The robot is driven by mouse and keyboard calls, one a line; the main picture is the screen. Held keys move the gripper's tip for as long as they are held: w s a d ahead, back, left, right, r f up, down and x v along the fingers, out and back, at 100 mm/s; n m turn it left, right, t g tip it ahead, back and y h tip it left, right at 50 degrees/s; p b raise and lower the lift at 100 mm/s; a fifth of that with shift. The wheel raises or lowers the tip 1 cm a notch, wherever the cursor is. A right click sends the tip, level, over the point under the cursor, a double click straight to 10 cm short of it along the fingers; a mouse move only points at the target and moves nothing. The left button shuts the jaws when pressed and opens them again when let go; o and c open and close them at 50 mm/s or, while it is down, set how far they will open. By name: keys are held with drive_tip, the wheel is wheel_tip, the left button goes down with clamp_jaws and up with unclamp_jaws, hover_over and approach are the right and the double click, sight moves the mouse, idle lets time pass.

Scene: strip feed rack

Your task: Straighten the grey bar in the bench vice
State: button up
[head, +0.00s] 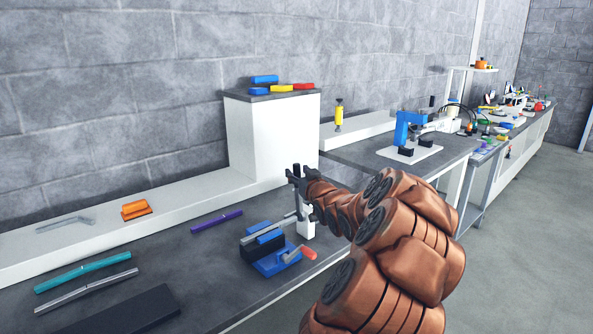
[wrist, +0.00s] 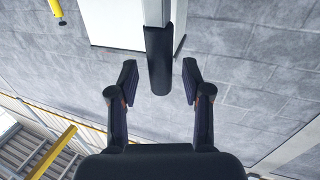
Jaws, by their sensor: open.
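The blue bench vice (head: 270,262) stands near the bench's front edge, with a red handle on its right. A grey bar (head: 272,229) lies across it, its right part partly hidden by my arm and a pale upright piece (head: 308,228). My gripper (head: 297,174) is above the right end of the vice. In the wrist view my gripper (wrist: 158,72) is open, one finger on each side of a black grip (wrist: 159,62) on a pale post (wrist: 155,12). Gaps show on both sides of the grip. I cannot tell how the post joins the bar.
A purple bar (head: 216,222), a teal bar (head: 83,272) and a silver bar (head: 87,289) lie on the bench left of the vice. A bent grey piece (head: 66,223) and an orange block (head: 136,209) are on the ledge. A white tower (head: 262,140) stands behind.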

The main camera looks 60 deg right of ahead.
drive_tip(key=shift+x, duration=0.75)
clamp_jaws()
